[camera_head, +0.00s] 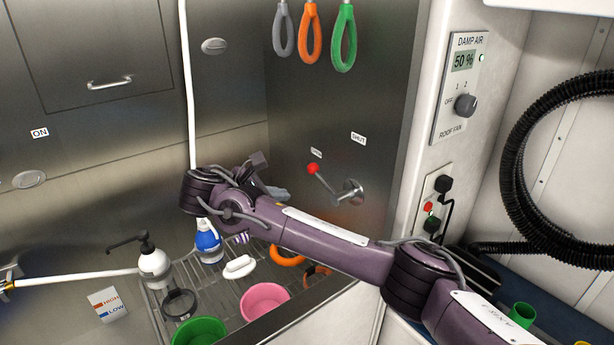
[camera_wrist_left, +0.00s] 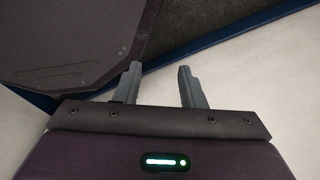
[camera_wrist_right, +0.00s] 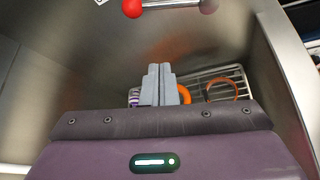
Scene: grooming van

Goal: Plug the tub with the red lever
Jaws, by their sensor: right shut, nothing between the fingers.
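The red lever's ball knob (camera_head: 313,169) sits on a rod from a round metal pivot (camera_head: 349,192) on the tub's right steel wall. The knob points up and left, close to the OPEN label (camera_head: 316,153); the SHUT label (camera_head: 358,138) is up and right. In the right wrist view the red knob (camera_wrist_right: 132,8) shows at the top edge. My right gripper (camera_head: 280,193) is shut and empty, left of and below the knob in the head view, apart from it. My left gripper (camera_wrist_left: 158,72) is open and empty, seen only in its wrist view. The tub's drain is not visible.
The tub's rack holds a blue bottle (camera_head: 208,240), a pump bottle (camera_head: 154,262), a white brush (camera_head: 239,267), a pink bowl (camera_head: 265,300) and a green bowl (camera_head: 200,331). Coloured loops (camera_head: 343,40) hang above the lever. A black hose (camera_head: 515,170) hangs right.

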